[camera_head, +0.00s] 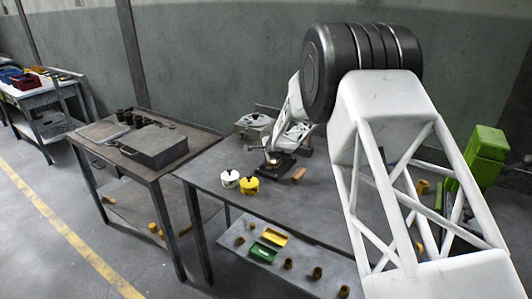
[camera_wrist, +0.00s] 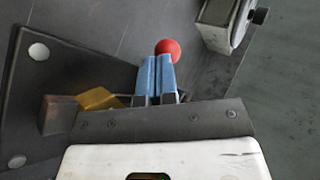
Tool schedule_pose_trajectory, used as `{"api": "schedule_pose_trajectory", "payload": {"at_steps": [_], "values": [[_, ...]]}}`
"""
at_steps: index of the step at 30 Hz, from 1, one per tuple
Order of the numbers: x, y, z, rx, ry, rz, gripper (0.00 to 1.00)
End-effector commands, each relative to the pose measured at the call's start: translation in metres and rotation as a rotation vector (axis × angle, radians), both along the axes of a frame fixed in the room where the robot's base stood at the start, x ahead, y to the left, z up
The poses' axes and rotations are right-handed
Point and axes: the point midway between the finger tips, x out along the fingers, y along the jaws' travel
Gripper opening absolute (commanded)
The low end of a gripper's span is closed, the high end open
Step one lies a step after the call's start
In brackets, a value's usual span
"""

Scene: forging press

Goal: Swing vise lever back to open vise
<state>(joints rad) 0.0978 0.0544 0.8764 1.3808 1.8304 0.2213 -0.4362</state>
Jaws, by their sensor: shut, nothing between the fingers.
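In the wrist view the red ball knob (camera_wrist: 167,48), apparently the end of the vise lever, shows just beyond my blue fingertips. My gripper (camera_wrist: 158,62) is shut, with its fingers side by side and nothing between them. I cannot tell whether the fingers touch the knob. The lever's shaft is hidden. A dark plate with pale round bolts (camera_wrist: 70,75), seemingly the vise base, lies at the left. A brass-coloured piece (camera_wrist: 100,98) and a brownish block (camera_wrist: 58,114) sit beside the gripper. In the head view my arm reaches down to the dark vise base (camera_head: 277,168) on the table.
A white pot (camera_head: 230,178) and a yellow pot (camera_head: 250,186) stand on the table (camera_head: 225,160) left of the vise. An orange-brown block (camera_head: 298,174) lies to its right. A grey metal device (camera_head: 253,123) stands behind. A pale housing (camera_wrist: 222,25) is at the wrist view's upper right.

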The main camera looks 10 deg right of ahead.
Motion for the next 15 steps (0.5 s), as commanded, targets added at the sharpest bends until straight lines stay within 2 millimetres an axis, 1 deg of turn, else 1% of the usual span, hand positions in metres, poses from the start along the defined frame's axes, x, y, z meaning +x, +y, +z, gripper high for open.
{"api": "schedule_pose_trajectory", "payload": {"at_steps": [8, 15], "values": [[0.006, 0.002, 0.0, -0.001, -0.001, -0.073, 0.0], [0.016, 0.001, -0.001, -0.001, -0.001, -0.198, 0.0]]}}
